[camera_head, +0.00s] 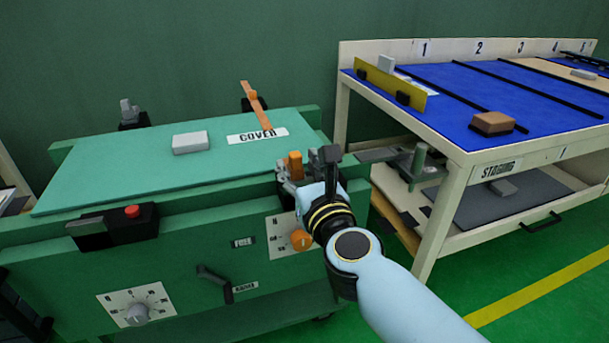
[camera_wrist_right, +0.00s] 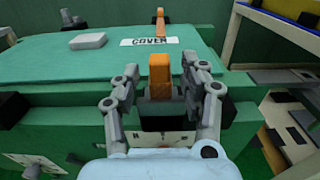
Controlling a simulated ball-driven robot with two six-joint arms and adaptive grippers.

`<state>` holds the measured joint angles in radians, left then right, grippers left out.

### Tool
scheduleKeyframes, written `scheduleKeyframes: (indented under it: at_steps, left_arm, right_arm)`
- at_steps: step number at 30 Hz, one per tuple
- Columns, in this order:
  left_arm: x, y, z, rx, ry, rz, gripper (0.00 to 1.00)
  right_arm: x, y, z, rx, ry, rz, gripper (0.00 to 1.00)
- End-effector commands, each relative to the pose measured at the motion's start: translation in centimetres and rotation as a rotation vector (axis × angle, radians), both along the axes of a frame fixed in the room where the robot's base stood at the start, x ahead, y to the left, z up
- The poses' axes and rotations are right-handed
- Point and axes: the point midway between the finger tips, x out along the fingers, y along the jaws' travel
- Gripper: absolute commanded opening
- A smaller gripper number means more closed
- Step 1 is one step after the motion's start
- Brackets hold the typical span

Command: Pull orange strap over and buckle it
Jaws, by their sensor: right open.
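The orange strap (camera_head: 256,106) rises from a dark mount at the back edge of the green cover (camera_head: 110,175) and leans over it, near the COVER label (camera_head: 258,136). Its lower part also shows at the top of the right wrist view (camera_wrist_right: 160,20). An orange block-like piece (camera_head: 295,165), perhaps the buckle lever, stands upright at the cover's front edge, above a dark base. My right gripper (camera_wrist_right: 160,68) is open, with its fingers on either side of this orange piece in the wrist view (camera_wrist_right: 160,80). I cannot tell whether they touch it. My left gripper is not in view.
A grey block (camera_head: 190,143) lies on the cover. A black box with a red button (camera_head: 132,211) and an orange knob (camera_head: 301,239) are on the machine's front. The staging table (camera_head: 480,150) with a blue top stands to the right.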

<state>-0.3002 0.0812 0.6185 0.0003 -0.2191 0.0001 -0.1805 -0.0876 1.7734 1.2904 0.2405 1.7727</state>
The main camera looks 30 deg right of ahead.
Motion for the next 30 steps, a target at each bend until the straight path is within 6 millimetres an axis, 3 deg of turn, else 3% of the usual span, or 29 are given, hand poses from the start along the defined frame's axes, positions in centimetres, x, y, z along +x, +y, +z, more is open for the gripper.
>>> scheduleKeyframes:
  at_steps: [6, 10, 30]
  left_arm:
    - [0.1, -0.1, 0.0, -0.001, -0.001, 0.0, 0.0]
    - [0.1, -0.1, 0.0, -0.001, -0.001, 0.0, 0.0]
    - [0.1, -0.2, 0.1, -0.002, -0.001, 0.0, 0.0]
  right_arm:
    - [-4.0, 1.0, -0.1, -0.001, 0.004, -0.001, 0.44]
    - [-5.3, 1.3, -0.1, 0.001, 0.004, -0.001, 0.44]
    - [-5.6, 1.3, 0.2, -0.008, -0.002, 0.004, 0.44]
